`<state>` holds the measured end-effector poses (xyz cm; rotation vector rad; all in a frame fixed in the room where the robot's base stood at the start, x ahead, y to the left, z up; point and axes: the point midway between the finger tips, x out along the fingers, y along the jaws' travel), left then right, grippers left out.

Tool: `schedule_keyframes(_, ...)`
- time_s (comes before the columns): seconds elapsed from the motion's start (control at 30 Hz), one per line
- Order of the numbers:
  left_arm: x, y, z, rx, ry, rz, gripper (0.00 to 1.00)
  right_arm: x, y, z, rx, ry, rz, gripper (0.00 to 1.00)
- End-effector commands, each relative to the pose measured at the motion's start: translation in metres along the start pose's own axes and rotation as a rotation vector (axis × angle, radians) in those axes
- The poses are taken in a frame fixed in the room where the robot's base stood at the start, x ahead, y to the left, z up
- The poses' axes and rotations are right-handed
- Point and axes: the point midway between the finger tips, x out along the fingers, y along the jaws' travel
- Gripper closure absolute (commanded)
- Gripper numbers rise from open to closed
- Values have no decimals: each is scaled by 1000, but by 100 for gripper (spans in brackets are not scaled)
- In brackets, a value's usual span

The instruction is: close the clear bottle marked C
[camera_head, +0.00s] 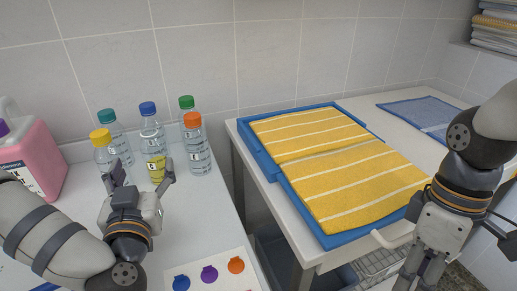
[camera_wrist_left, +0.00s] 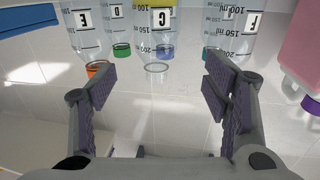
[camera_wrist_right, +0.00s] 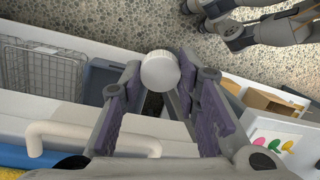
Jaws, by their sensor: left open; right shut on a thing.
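The clear bottle marked C (camera_head: 155,168) has a yellow label and stands among other bottles on the left counter. In the left wrist view the bottle (camera_wrist_left: 162,18) appears inverted, with a bare, uncapped mouth. My left gripper (camera_head: 143,176) is open in front of the bottles; its fingers (camera_wrist_left: 160,85) spread to either side of the bottle's mouth in the left wrist view, with nothing between them. My right gripper (camera_head: 424,280) is low at the right front, and in its wrist view it is shut on a round white cap (camera_wrist_right: 160,70).
Capped bottles stand close around C: yellow (camera_head: 101,138), teal (camera_head: 106,115), blue (camera_head: 148,108), green (camera_head: 186,102), orange (camera_head: 193,120). A pink jug (camera_head: 38,160) is at left. A card with coloured spots (camera_head: 209,272) lies in front. A blue tray (camera_head: 333,240) holds yellow towels.

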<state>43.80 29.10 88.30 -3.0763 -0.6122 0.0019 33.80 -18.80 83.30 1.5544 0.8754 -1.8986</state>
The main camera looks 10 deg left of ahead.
Motion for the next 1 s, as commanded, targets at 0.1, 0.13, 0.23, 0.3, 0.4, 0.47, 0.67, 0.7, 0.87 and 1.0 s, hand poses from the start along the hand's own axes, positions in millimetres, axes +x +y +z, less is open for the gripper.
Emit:
schedule_keyframes(0.1,24,-1,2,-1,-1,-5,30,3,0,0,0,-3,-3,79)
schedule_keyframes(0.13,29,-1,2,-2,0,-4,30,3,0,0,0,-3,-4,79)
schedule_keyframes(0.23,40,0,1,-2,0,-2,30,4,0,0,0,-4,-5,79)
schedule_keyframes(0.3,44,0,1,-1,0,-1,30,4,0,0,0,-4,-5,79)
schedule_keyframes(0.4,45,0,0,-1,0,0,30,4,0,0,0,-4,-5,79)
schedule_keyframes(0.47,45,0,0,-1,0,0,30,4,0,0,0,-4,-5,79)
schedule_keyframes(0.67,52,2,4,0,-2,-1,30,9,1,-1,0,-9,-10,79)
schedule_keyframes(0.7,58,2,8,1,-2,-3,30,12,1,-1,0,-12,-14,79)
schedule_keyframes(0.87,85,5,13,-1,-1,-4,30,21,2,-2,0,-22,-25,79)
schedule_keyframes(1.0,96,6,11,-1,-1,-1,30,22,2,-2,0,-22,-26,79)
